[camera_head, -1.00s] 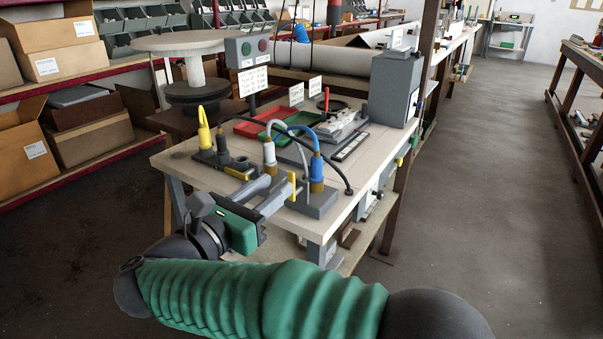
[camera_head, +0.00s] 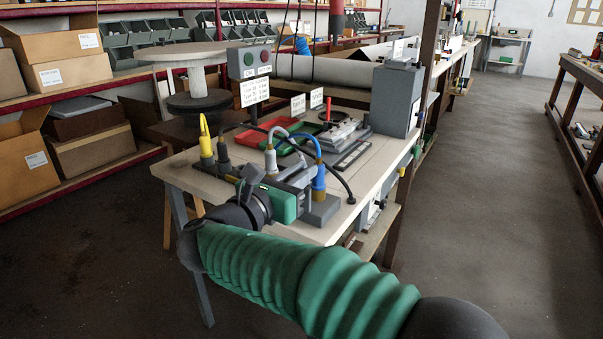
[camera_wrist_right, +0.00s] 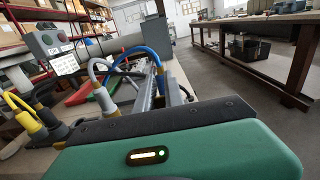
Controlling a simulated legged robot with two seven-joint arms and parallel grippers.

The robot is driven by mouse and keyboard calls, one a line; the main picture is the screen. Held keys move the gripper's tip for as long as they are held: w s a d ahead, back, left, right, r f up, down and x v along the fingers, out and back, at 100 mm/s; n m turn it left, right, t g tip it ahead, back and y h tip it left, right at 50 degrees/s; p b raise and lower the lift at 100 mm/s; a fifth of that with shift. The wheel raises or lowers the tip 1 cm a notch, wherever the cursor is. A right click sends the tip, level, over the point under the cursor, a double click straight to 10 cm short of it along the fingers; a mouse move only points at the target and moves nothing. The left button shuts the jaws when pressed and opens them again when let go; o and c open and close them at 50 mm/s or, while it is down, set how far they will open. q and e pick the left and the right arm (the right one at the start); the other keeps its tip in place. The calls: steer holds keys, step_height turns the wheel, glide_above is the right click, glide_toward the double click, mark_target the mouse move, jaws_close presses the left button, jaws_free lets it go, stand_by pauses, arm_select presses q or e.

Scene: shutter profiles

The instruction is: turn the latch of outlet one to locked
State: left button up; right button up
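My right gripper (camera_head: 303,174) reaches in low over the near part of the bench, among the plugs. Its two grey fingers (camera_wrist_right: 162,88) point away from the wrist with a gap between them, so it looks open. The fingertips are beside the blue plug (camera_head: 319,178), which stands in a grey outlet block (camera_head: 322,210). A grey-white plug (camera_head: 270,158) stands just left of the fingers. Yellow (camera_head: 206,143) and black (camera_head: 224,150) plugs stand further left. The latch is hidden behind my gripper; I cannot tell its position or which outlet is number one. My left gripper is not in view.
Blue, grey and black cables arch over the bench (camera_head: 195,178). Behind are red (camera_head: 257,138) and green trays, a box with two buttons (camera_head: 250,62), label cards and a tall grey box (camera_head: 397,98). The floor to the right is clear.

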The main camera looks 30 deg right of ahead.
steer(key=shift+w+n, duration=0.1)
steer(key=shift+n, duration=0.2)
jaws_close()
steer(key=w+f+n+p, duration=0.1)
steer(key=n+p, duration=0.1)
steer(key=n, duration=0.2)
steer(key=w+a+f+n+p, duration=0.1)
steer(key=w+n+p, duration=0.1)
steer(key=n, duration=0.3)
steer(key=w+a+f+n+p, duration=0.1)
steer(key=n+p, duration=0.2)
steer(key=n, duration=0.1)
steer(key=shift+w, duration=0.2)
steer(key=n+p, duration=0.1)
steer(key=f+n+p, duration=0.1)
steer(key=n, duration=0.1)
steer(key=shift+w+f, duration=0.15)
steer(key=shift+f, duration=0.1)
steer(key=shift+a+f+n+p, duration=0.1)
steer(key=shift+f+n+p, duration=0.3)
steer(key=shift+n+p, duration=0.25)
steer(key=shift+f, duration=0.1)
